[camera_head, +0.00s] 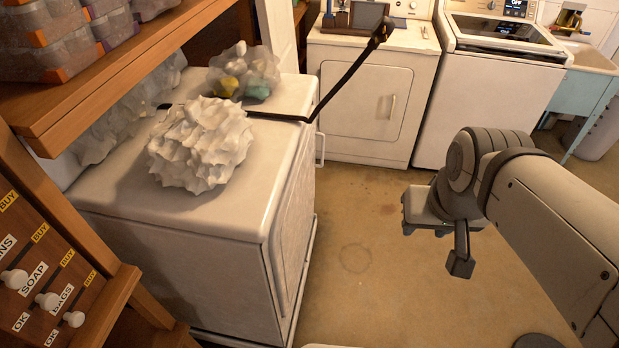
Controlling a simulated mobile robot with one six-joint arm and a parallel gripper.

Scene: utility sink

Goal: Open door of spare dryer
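Two white dryer-like machines show, and I cannot tell for certain which is the spare one. The near machine (180,265) stands at left, with its door side (292,225) turned right and seen at a steep slant. A small white handle (320,150) sticks out by its far edge. The far machine (340,52) faces me with a closed square door (366,100) and a small upright handle (392,106). My gripper (434,243) hangs over the floor to the right of the near machine, touching nothing. Its fingers look apart and empty.
A crumpled white bundle (200,145), a clear bag (243,72) and a black bar (345,80) lie on the near machine. A washer (500,85) and blue sink cabinet (585,100) stand at back right. Wooden shelving (100,75) is at left. Floor (365,280) is clear between.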

